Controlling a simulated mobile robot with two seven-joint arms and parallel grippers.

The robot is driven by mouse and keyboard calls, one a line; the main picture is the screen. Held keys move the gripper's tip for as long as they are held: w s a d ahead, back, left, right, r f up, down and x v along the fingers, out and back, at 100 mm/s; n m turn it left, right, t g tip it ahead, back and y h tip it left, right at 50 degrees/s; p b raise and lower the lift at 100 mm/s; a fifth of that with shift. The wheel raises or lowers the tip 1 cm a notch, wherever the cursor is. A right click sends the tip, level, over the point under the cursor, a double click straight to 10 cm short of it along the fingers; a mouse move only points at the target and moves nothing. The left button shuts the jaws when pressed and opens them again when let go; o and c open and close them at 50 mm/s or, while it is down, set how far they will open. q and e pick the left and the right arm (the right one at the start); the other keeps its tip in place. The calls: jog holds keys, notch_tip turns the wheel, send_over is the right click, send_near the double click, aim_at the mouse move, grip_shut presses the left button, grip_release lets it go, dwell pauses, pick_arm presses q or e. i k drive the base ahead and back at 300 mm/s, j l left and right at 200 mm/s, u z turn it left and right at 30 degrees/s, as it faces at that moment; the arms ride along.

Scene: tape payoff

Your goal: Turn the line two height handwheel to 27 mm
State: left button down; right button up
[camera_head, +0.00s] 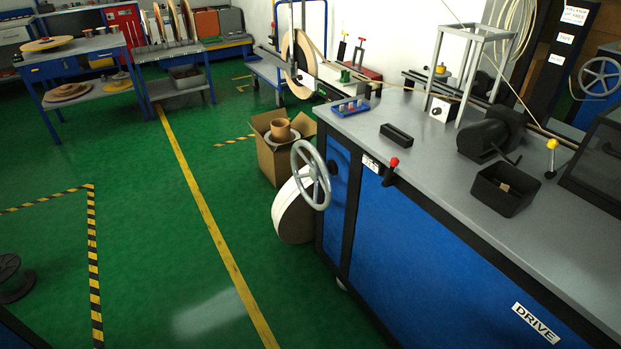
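A grey spoked handwheel (312,172) stands out from the left end of the blue cabinet (430,235), beside a small white label (370,163) too small to read. A second grey handwheel (600,76) shows at the far right edge, on a blue machine behind the bench. I cannot tell from this view which of them belongs to line two. No millimetre scale or pointer can be read. Neither of my grippers is in view, and no gripper touches the near handwheel.
A red-knobbed lever (391,172) sits on the cabinet front, right of the handwheel. A cardboard box (272,163) and a white roll (292,212) stand on the floor close behind and below the wheel. A black bin (504,191) is on the bench top.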

aim_at(314, 175)
jog(key=i+l+u, duration=0.15)
jog(key=i+u, duration=0.3)
jog(key=i+l+u, duration=0.45)
jog(key=i, duration=0.15)
jog(key=j, duration=0.1)
